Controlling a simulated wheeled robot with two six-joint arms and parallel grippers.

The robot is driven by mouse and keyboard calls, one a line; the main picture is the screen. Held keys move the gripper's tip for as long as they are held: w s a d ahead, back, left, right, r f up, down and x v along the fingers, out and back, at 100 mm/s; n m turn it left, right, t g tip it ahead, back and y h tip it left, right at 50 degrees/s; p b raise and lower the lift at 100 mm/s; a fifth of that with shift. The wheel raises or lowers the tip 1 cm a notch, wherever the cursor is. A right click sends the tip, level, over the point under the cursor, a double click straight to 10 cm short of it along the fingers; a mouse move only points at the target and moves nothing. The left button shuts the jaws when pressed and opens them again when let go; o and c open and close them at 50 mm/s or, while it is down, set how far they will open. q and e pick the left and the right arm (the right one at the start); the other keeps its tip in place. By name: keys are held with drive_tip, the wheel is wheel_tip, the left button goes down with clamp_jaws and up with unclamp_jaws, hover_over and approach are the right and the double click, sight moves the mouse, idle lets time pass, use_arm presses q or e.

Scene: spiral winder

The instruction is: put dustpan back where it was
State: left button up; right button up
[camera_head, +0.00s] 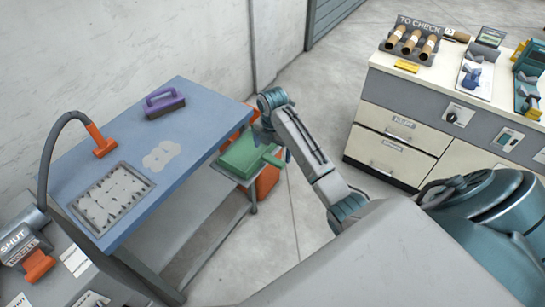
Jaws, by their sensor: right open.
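The green dustpan (243,155) lies at the right end of the blue-topped table, lower than the tabletop, on what looks like a grey ledge. Its handle points right. My right gripper (264,136) is at the dustpan's far right side, just above or beside it. It is open, and its fingertips are small and partly hidden by the wrist. I cannot tell whether it touches the dustpan. My left gripper is not in view.
An orange bin (267,181) stands below and behind the dustpan. The blue table (200,130) holds a purple brush (164,104), a grated tray (112,198) and an orange nozzle (101,141). A drawer cabinet (395,135) stands right; floor between is clear.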

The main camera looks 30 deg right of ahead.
wheel_tip(320, 180, up, 2)
drive_tip(key=shift+r+b, duration=0.15)
drive_tip(key=shift+b, duration=0.15)
wheel_tip(320, 180, up, 6)
drive_tip(key=p, duration=0.4)
drive_tip(key=shift+f, duration=0.2)
drive_tip(key=shift+f, duration=0.15)
